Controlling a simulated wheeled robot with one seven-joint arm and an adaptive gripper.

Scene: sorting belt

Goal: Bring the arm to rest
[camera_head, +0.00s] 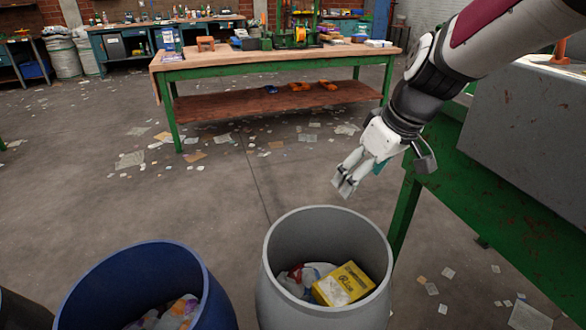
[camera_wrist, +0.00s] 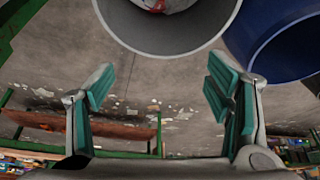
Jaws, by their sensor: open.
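My gripper (camera_head: 345,186) hangs above and just behind the grey barrel in the head view, to the right of the picture's middle. In the wrist view my gripper (camera_wrist: 160,95) has its two teal-padded fingers spread wide, with nothing between them but the floor beyond. It is open and empty, apart from the barrel. My arm reaches in from the upper right of the head view.
A grey barrel (camera_head: 270,285) holds a yellow box (camera_head: 344,284) and crumpled bags. A blue barrel (camera_head: 85,290) with bags stands to its left. A green-framed belt stand (camera_head: 500,215) is at right. A workbench (camera_head: 270,62) stands behind. Paper scraps litter the open floor.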

